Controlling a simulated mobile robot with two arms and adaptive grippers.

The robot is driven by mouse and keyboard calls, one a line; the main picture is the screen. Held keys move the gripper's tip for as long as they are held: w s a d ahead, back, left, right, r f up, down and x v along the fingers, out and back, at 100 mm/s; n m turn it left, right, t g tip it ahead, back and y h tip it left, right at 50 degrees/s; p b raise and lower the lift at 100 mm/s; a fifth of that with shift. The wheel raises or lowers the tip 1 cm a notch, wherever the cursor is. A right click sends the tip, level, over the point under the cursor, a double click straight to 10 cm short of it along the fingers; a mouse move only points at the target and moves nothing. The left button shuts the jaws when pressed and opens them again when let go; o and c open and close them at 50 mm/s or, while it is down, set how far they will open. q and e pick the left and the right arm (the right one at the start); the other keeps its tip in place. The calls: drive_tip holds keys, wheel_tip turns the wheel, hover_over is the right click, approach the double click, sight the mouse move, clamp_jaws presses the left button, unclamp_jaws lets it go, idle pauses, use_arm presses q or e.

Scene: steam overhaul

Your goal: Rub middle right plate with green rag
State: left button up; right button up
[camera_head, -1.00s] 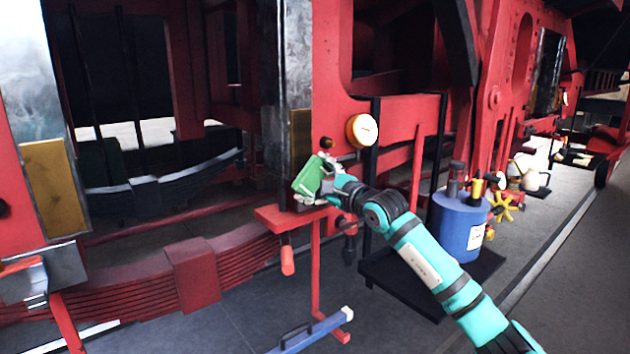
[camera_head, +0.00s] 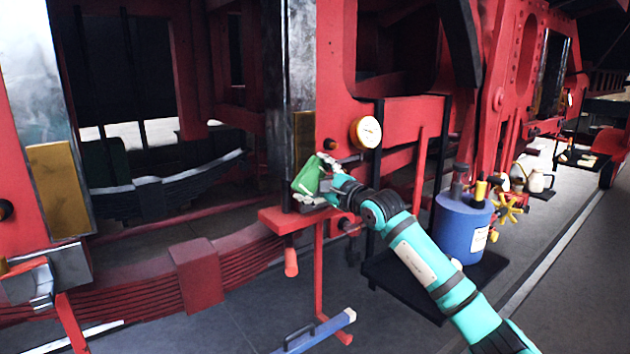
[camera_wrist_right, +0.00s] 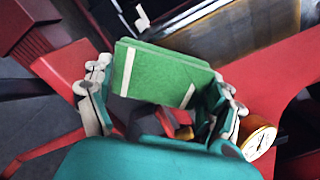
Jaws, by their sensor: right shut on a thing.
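The green rag (camera_head: 308,176), a folded pad with pale stripes, is held in my right gripper (camera_head: 332,180). In the right wrist view the rag (camera_wrist_right: 165,75) sits between the two fingers of the gripper (camera_wrist_right: 165,92). A brass-coloured plate (camera_head: 304,135) on the dark upright shows narrow and steeply angled, just above the rag. A brass strip, probably this plate (camera_wrist_right: 200,14), shows beyond the rag in the wrist view; I cannot tell whether they touch. Another brass plate (camera_head: 58,190) is at the left. My left gripper is out of view.
A red ledge (camera_head: 285,218) lies just below the rag. A round gauge (camera_head: 366,131) is close to the right of my gripper. A blue canister (camera_head: 462,228) stands on a black shelf (camera_head: 405,290) beside my forearm. Open floor lies at the right.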

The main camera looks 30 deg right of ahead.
sight(314, 163)
drive_tip(key=shift+s+r+p, duration=0.1)
drive_tip(key=shift+r+p, duration=0.7)
drive_tip(key=shift+r, duration=1.2)
drive_tip(key=shift+r+p, duration=0.7)
drive_tip(key=shift+r, duration=0.6)
drive_tip(key=shift+r+p, duration=2.4)
drive_tip(key=shift+r, duration=2.15)
drive_tip(key=shift+f+b, duration=0.15)
drive_tip(key=shift+b, duration=0.25)
drive_tip(key=shift+f+b, duration=7.1)
drive_tip(key=shift+f, duration=0.7)
